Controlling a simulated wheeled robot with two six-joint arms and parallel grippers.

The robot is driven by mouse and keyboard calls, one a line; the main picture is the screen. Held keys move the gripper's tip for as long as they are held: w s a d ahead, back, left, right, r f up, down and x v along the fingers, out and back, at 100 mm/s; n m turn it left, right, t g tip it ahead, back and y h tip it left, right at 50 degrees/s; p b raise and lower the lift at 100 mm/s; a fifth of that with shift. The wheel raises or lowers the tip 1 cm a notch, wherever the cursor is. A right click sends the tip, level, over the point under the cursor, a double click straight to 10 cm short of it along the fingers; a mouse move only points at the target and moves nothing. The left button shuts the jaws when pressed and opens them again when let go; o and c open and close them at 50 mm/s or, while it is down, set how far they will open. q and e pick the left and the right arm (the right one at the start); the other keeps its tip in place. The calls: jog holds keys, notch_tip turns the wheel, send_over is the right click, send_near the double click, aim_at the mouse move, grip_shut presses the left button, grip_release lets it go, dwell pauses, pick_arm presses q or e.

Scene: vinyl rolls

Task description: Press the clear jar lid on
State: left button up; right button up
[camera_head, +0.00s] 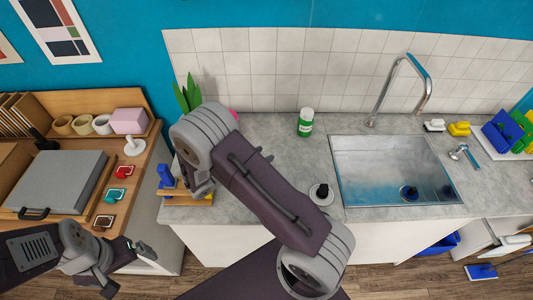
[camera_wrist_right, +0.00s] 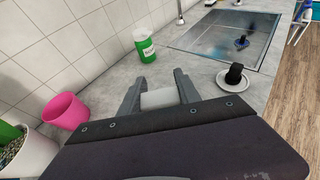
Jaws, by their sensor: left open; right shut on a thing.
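A green jar (camera_head: 305,124) with a pale top stands upright on the counter left of the sink. It also shows in the right wrist view (camera_wrist_right: 145,48), beyond my fingertips. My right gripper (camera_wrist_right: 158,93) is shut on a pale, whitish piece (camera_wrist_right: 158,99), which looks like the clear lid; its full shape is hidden. The held piece is apart from the jar. In the head view my right arm hides the fingers and the piece. My left gripper (camera_head: 126,268) is open and empty, low at the left, in front of the wooden desk.
A black-knobbed thing on a white dish (camera_head: 321,195) stands by the sink (camera_head: 393,168). A pink pot (camera_wrist_right: 66,111) and a plant pot (camera_wrist_right: 28,155) stand along the wall. The counter (camera_head: 268,124) around the jar is clear.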

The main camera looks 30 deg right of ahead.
jog(key=shift+s+d+r, duration=0.1)
jog(key=shift+s+d, duration=0.1)
jog(key=shift+s, duration=0.05)
jog(key=shift+s+d, duration=0.1)
jog(key=shift+s, duration=0.05)
pick_arm(q)
notch_tip(320, 180, down, 5)
jog(key=b, duration=0.5)
jog(key=shift+s, duration=0.15)
pick_arm(e)
notch_tip(320, 180, down, 6)
jog(key=shift+w+a+f, duration=0.2)
jog(key=shift+w+f, duration=0.05)
jog(key=shift+w, duration=0.05)
pick_arm(q)
jog(key=shift+s+d, duration=0.1)
pick_arm(e)
jog(key=shift+s, duration=0.1)
jog(key=shift+f, duration=0.15)
dwell(0.6)
